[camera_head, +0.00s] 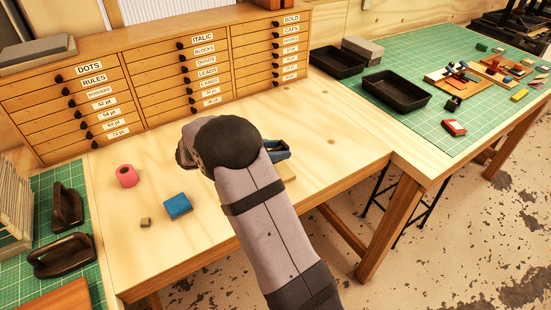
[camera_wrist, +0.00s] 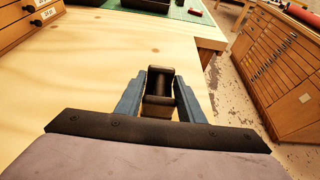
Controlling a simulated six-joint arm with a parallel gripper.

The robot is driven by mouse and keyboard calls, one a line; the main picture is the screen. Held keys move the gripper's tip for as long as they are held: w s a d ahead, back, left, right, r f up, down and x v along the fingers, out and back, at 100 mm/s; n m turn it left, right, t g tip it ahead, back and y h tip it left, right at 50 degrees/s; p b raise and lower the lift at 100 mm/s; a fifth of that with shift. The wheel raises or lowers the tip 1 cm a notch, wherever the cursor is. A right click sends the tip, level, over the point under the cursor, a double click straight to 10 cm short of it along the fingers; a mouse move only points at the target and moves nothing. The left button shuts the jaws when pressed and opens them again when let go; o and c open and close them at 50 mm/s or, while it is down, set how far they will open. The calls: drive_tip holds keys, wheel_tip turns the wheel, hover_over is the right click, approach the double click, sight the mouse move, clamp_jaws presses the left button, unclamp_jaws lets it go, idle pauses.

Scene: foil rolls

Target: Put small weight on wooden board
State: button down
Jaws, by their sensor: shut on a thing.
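My gripper (camera_wrist: 159,88) has its two blue-grey fingers shut on a small dark brown block, which I take to be the small weight (camera_wrist: 158,104). In the head view my gripper (camera_head: 277,150) is over the right part of the wooden table, and my arm hides most of what it holds. I cannot tell from these views how high the weight is above the table.
A pink roll (camera_head: 126,176), a blue block (camera_head: 177,207) and a small brown cube (camera_head: 145,222) stand on the table's left part. A drawer cabinet (camera_head: 150,85) lines the back. Black trays (camera_head: 396,91) lie on the green mat (camera_head: 450,60) at right. The table (camera_head: 335,125) between is clear.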

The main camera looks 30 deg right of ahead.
drive_tip(key=shift+f+p, duration=0.4)
drive_tip(key=shift+f, duration=1.55)
drive_tip(key=shift+f, duration=0.15)
drive_tip(key=c, duration=1.2)
unclamp_jaws()
